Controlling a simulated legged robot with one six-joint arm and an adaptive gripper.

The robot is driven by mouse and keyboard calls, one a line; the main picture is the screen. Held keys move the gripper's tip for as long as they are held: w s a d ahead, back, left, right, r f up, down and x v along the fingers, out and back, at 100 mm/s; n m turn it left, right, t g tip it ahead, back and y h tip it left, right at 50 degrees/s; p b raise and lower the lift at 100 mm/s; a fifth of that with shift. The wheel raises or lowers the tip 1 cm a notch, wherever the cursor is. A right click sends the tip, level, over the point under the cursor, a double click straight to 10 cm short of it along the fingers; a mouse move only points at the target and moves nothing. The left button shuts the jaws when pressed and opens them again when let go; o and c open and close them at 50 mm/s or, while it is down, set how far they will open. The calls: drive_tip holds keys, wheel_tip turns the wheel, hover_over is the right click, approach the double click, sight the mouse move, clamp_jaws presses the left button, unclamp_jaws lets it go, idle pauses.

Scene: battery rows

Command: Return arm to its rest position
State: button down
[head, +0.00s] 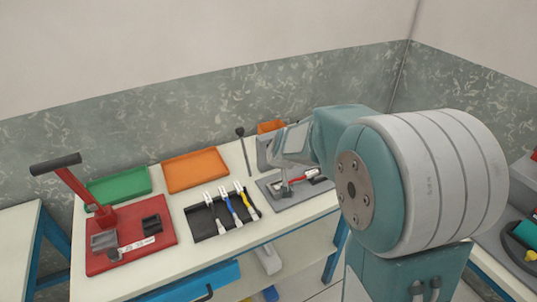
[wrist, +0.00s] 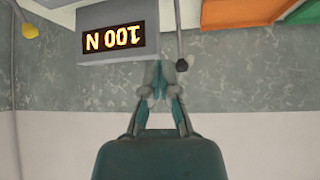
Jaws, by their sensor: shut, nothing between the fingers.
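My gripper (wrist: 160,75) shows in the wrist view with its fingers drawn together and nothing between them. The wrist picture is upside down. In the head view my arm reaches from the right over the right end of the workbench (head: 185,265), and I cannot make out the fingertips there.
The bench holds a red press (head: 160,250), a black tool holder (head: 205,225) with several pliers, a green tray (head: 120,187), an orange tray (head: 195,170) and a grey fixture (head: 307,190). A black-knobbed lever (head: 241,133) stands upright near my arm. A wall runs behind.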

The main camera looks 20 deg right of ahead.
idle(0.4)
drive_tip(key=s+a+r+g, duration=0.15)
drive_tip(key=s+r, duration=0.25)
drive_tip(key=s, duration=0.4)
drive_tip(key=s+a+r, duration=0.2)
drive_tip(key=s+r, duration=0.2)
drive_tip(key=s, duration=0.3)
drive_tip(key=s+g, duration=0.1)
drive_tip(key=s, duration=1.4)
drive_tip(key=shift+d+r, duration=0.15)
drive_tip(key=shift+r, duration=0.25)
